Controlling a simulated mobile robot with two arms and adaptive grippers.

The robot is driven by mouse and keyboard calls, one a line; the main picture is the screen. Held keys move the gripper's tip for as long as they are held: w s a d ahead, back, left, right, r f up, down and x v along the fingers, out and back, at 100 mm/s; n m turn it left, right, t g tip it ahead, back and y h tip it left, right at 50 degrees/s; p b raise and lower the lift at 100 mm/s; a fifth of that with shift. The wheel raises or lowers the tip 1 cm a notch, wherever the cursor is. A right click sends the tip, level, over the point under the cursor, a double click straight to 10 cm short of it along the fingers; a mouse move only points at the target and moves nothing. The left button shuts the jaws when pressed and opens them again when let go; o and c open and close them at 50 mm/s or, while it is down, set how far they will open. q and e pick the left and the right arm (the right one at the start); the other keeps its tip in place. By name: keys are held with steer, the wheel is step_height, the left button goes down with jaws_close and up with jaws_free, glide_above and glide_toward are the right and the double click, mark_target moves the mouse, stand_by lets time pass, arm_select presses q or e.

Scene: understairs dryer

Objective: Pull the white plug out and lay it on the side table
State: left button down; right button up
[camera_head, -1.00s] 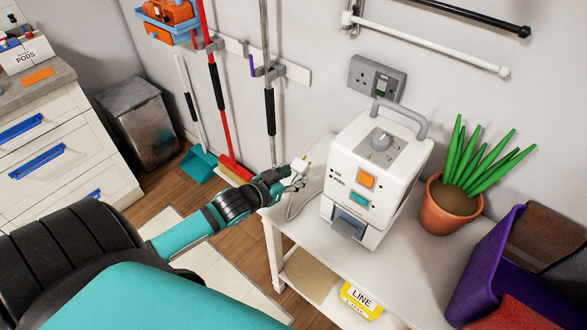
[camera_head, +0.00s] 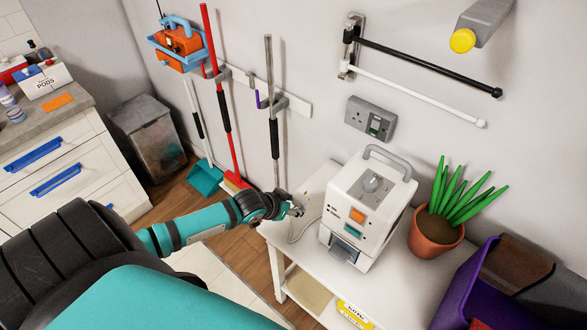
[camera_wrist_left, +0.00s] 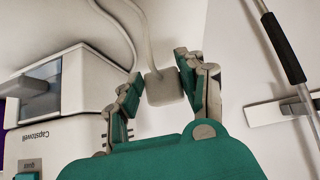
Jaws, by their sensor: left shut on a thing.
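The white plug (camera_wrist_left: 163,87) is between the two fingers of my left gripper in the left wrist view, with its pale cord running up from it. My left gripper (camera_wrist_left: 158,72) is shut on it. In the head view this gripper (camera_head: 297,209) is at the left end of the white side table (camera_head: 390,283), in front of its top; whether the plug touches the table cannot be told. The grey wall socket (camera_head: 370,118) has no plug in it. My right gripper is not in view.
A white appliance (camera_head: 366,211) stands on the table just right of my gripper, with a potted plant (camera_head: 436,235) and a purple bin (camera_head: 463,290) beyond it. Mops and brooms (camera_head: 226,110) hang on the wall behind. Bare tabletop shows left of the appliance.

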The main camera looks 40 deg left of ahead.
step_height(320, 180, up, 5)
steer(key=p, duration=0.4)
arm_select(q)
steer(key=f+g+b, duration=0.3)
steer(key=shift+s+f, duration=0.3)
steer(key=shift+f+b, duration=0.55)
steer(key=shift+f, duration=0.3)
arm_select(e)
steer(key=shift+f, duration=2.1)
arm_select(q)
steer(key=c, duration=0.7)
jaws_free()
steer(key=v, duration=1.2)
steer(key=shift+w+r, duration=0.1)
